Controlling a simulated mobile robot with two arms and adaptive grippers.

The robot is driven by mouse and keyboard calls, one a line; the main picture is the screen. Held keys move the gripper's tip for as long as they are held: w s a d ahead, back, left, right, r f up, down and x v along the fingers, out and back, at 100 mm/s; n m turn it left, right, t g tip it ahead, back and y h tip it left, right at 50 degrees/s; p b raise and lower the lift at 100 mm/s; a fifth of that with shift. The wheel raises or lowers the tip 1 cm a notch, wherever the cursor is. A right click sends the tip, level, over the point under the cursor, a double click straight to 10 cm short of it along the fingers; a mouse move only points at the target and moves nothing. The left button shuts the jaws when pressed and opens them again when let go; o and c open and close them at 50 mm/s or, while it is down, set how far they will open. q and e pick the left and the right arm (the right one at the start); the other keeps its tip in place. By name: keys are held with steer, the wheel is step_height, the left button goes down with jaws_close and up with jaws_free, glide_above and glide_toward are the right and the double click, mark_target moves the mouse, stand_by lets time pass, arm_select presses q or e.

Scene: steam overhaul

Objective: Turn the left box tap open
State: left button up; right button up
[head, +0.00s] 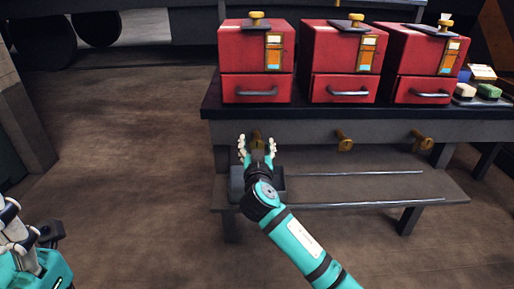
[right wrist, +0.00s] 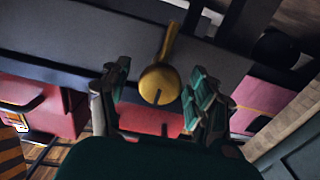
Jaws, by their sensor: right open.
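The left box tap is a brass tap (head: 257,138) on the bench's front edge below the left red box (head: 257,62). It is partly hidden by my right gripper (head: 257,147), which is open around or just in front of it. In the right wrist view the tap (right wrist: 160,86) shows a round brass body with a narrow handle, between the spread fingers of my right gripper (right wrist: 158,100). I cannot tell whether the fingers touch it. My left gripper (head: 18,230) is at the lower left, far from the tap and partly cut off.
A middle red box (head: 342,62) and a right red box (head: 425,65) stand on the dark bench, with brass taps (head: 344,140) below. A lower shelf (head: 360,188) with thin rods lies under the bench. Soap-like blocks (head: 488,91) sit far right. The floor at left is clear.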

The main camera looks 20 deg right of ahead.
steer(key=c, duration=1.2)
